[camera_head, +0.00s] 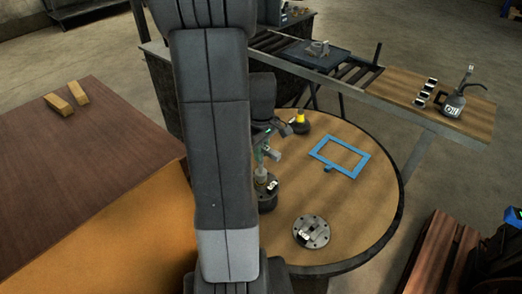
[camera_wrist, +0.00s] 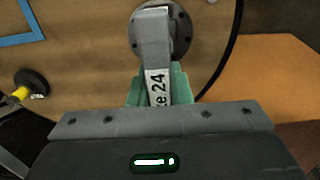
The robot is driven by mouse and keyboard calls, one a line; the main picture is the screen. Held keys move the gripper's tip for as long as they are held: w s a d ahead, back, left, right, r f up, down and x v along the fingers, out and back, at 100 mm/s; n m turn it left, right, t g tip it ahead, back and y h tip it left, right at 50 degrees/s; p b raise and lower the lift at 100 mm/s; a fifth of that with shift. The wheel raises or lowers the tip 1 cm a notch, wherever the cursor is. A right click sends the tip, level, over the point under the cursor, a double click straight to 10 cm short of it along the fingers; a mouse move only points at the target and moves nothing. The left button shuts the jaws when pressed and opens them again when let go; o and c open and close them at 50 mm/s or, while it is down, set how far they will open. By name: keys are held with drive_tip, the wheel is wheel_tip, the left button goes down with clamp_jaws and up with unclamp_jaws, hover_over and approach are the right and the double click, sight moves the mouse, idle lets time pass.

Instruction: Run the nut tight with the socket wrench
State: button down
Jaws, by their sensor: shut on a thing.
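The socket wrench (camera_wrist: 156,45) is a grey tool with a white label ending in "24". My gripper (camera_wrist: 160,92), with green fingers, is shut on it in the wrist view. The wrench's far end lies over a dark round flange (camera_wrist: 181,32) with holes around its rim. In the head view my gripper (camera_head: 262,150) is at the left part of the round table, above a dark round part (camera_head: 268,190), partly hidden by my arm. I cannot see the nut, nor tell whether the socket sits on it.
A blue frame (camera_head: 340,157) lies farther back. A yellow-topped dark round thing (camera_head: 300,121) stands near the table's back edge. An oil can (camera_head: 453,103) stands on the side board.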

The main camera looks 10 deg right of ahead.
drive_tip(key=shift+f+b, duration=0.7)
drive_tip(key=shift+f, duration=0.2)
drive_tip(key=shift+r, duration=0.15)
drive_tip(key=m, duration=0.4)
drive_tip(key=shift+m, duration=0.4)
drive_tip(key=m, duration=1.1)
drive_tip(key=shift+m, duration=0.4)
drive_tip(key=m, duration=0.6)
drive_tip(key=shift+s+f, duration=0.1)
drive_tip(key=shift+f, duration=0.1)
